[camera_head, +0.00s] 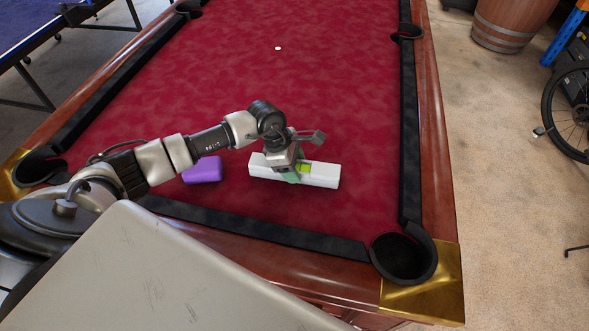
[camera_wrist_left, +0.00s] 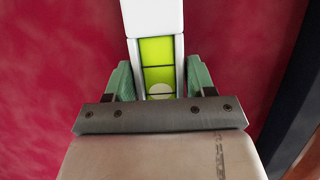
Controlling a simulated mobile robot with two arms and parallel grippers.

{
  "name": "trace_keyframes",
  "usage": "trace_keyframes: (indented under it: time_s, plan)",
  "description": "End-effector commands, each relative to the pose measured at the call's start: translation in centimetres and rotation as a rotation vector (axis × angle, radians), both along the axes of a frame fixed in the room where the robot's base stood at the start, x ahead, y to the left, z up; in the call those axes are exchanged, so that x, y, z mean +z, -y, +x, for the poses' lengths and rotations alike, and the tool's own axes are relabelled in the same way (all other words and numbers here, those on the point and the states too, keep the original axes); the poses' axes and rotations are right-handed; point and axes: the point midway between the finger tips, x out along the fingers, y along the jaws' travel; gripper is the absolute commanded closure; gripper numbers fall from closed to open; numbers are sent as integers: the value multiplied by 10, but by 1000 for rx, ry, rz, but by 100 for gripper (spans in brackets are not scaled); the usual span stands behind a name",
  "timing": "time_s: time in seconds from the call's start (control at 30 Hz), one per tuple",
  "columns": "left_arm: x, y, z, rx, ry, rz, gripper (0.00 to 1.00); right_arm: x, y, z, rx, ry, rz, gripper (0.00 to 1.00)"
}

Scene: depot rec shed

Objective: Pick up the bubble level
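The bubble level (camera_head: 323,175) is a long white bar with a yellow-green vial window, lying on the red cloth of the pool table near its front right. My left gripper (camera_head: 291,174) is over its middle, pointing down. In the left wrist view, the bubble level (camera_wrist_left: 153,18) runs between the green fingers of the left gripper (camera_wrist_left: 160,80). The fingers lie against both its long sides with no clear gap, across the vial window. The level looks to be resting on the cloth. My right gripper is not in view.
A purple block (camera_head: 203,170) lies on the cloth left of the level. A small white ball (camera_head: 278,48) is farther back. Black cushions and a corner pocket (camera_head: 403,257) edge the pool table (camera_head: 330,90). The cloth behind the level is mostly clear.

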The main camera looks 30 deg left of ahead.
Motion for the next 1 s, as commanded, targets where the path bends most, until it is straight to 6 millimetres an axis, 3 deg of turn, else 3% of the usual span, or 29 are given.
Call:
trace_keyframes:
  time_s: [0.03, 0.23, 0.63, 0.87, 1.0]
  plan:
    - [0, 0, 0, 0, 0, 0, 53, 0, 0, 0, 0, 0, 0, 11]
    - [0, 0, 0, 0, 0, 0, 84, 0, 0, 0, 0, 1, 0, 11]
    - [9, 0, 1, 0, 6, 0, 84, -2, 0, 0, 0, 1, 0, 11]
    - [44, 0, 1, -1, 8, 0, 84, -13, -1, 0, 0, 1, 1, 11]
    - [61, 30, -17, -7, 7, -2, 84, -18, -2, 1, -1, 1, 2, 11]
